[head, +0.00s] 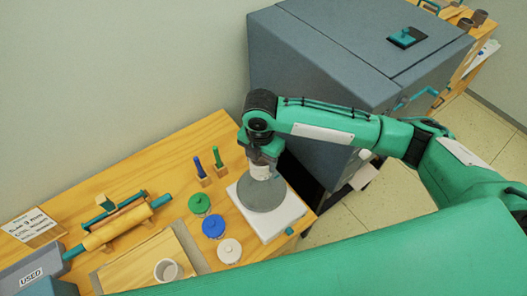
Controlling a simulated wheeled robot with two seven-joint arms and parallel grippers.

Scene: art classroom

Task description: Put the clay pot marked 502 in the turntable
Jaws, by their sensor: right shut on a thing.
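The turntable (264,197) is a round grey disc on a white square base at the right end of the wooden table. My right gripper (262,163) points down over the back part of the disc. It is shut on a small pale pot (261,173), mostly covered by the gripper. I cannot read a number on the pot. I cannot tell whether its bottom touches the disc or is slightly above it. My left gripper is not in view.
Left of the turntable are green (199,204), blue (213,227) and white (229,251) lidded jars and two upright tools. A white cup (167,271) stands on a board. A rolling pin (115,228) and a grey "USED" bin (32,278) lie left. A grey cabinet (345,55) rises behind right.

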